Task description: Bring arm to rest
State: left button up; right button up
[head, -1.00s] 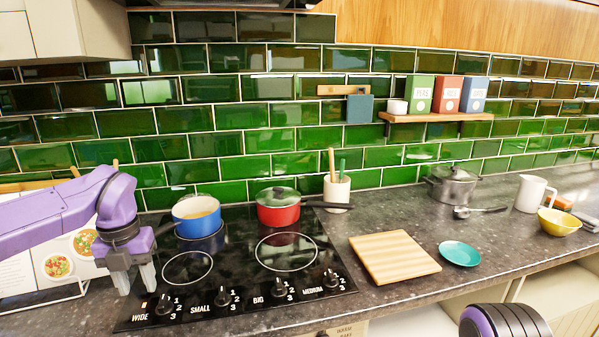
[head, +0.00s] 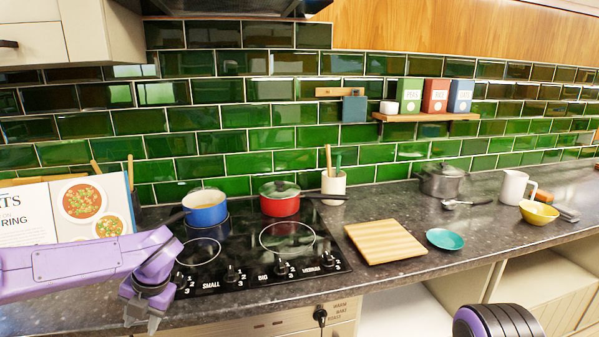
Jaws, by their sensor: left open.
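My purple left arm comes in from the left, and my left gripper (head: 141,321) hangs low with its fingers pointing down at the front left of the counter. It is open, and I see nothing between its fingers. Of my right arm only a rounded purple and black part shows at the bottom right edge; the right gripper is not in view.
A blue pot (head: 205,210) and a red lidded pan (head: 280,203) stand on the hob's rear. A cookbook (head: 45,215) stands open behind my left arm. A wooden board (head: 385,242) and teal plate (head: 445,239) lie to the right. A grey pot (head: 441,184) stands farther back.

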pick_arm(q)
jog(key=s+f+m+t+y, duration=0.25)
jog(key=s+f+m, duration=0.25)
jog(key=f+m, duration=0.45)
jog(key=s+f+m+t+y, duration=0.25)
jog(key=s+f+m, duration=0.4)
jog(key=f, duration=0.55)
jog(key=s+d+f+m+h, duration=0.1)
jog(key=s+f+m+h, duration=0.1)
jog(key=s+m, duration=0.2)
jog(key=s+f+m+g+h, duration=0.1)
jog(key=s+f+m+h, duration=0.1)
jog(key=s, duration=0.6)
jog(key=s+d+f+m+h, duration=0.1)
jog(key=s+f+m+h, duration=0.1)
jog(key=s+f+m, duration=0.2)
jog(key=s+m, duration=0.3)
jog(key=shift+d, duration=0.35)
jog(key=shift+s, duration=0.1)
